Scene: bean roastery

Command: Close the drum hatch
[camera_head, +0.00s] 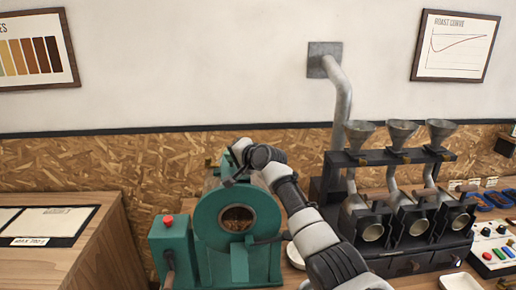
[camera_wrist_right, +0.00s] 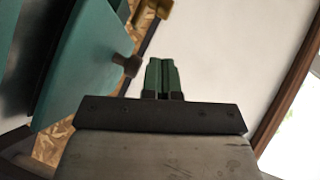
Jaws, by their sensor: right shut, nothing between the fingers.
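The green roaster (camera_head: 206,235) stands left of centre in the head view, with a ring-shaped front and a round opening (camera_head: 237,219) showing brown inside. I cannot make out clearly whether a hatch lies over or beside this opening. My right arm reaches up from the lower right, and its end is over the roaster's top. In the right wrist view my right gripper (camera_wrist_right: 163,64) is shut and empty, its green fingers together. A teal panel (camera_wrist_right: 85,65) with a dark knob (camera_wrist_right: 127,64) is just left of the fingertips, apart from them. My left gripper is not in view.
A red button (camera_head: 168,219) tops the green box beside the roaster. A black rack with metal funnels (camera_head: 402,131) and a pipe (camera_head: 342,92) stands to the right. A wooden cabinet (camera_head: 105,240) is at left. A control panel (camera_head: 492,250) is at far right.

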